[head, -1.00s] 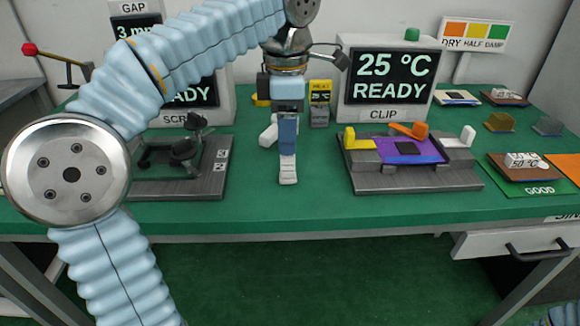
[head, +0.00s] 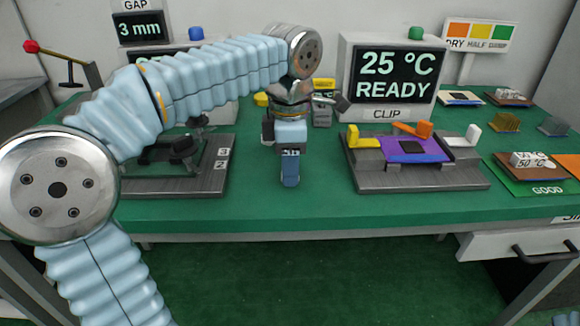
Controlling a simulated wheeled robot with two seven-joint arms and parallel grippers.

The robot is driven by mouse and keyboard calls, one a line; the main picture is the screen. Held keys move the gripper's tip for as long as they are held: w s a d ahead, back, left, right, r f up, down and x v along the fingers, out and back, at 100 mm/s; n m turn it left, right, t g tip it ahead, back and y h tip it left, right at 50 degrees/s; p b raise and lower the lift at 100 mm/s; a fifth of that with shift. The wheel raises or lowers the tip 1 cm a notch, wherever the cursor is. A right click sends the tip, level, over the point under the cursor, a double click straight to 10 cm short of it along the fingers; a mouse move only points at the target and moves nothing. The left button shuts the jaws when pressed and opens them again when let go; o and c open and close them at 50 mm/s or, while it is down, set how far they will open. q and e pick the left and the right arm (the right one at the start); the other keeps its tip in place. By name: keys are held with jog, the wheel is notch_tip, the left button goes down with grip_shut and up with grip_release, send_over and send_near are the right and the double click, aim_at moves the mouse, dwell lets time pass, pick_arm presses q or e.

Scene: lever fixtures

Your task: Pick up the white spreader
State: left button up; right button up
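My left gripper (head: 290,180) points down over the green bench between the two stations, with dark blue fingers seen nearly end-on. Whether the fingers are open or shut does not show. I cannot make out the white spreader in the head view now; the gripper and wrist cover the spot where white pieces showed earlier.
The clip station's metal fixture (head: 420,178) stands right of my gripper, with yellow, orange and white levers over a purple plate. The scraper-side fixture (head: 180,182) stands at left, partly behind my arm. The bench front (head: 330,212) is clear.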

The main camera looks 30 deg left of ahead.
pick_arm(q)
grip_shut()
jog(key=shift+r, duration=0.1)
jog(key=shift+r, duration=0.2)
notch_tip(320, 180, up, 3)
jog(key=shift+f+p, duration=0.15)
jog(key=shift+p, duration=0.25)
jog(key=s+d+r+p, duration=0.1)
jog(key=s+d+r, duration=0.7)
jog(key=d, duration=0.3)
jog(key=shift+s+r, duration=0.25)
jog(key=shift+r, duration=0.65)
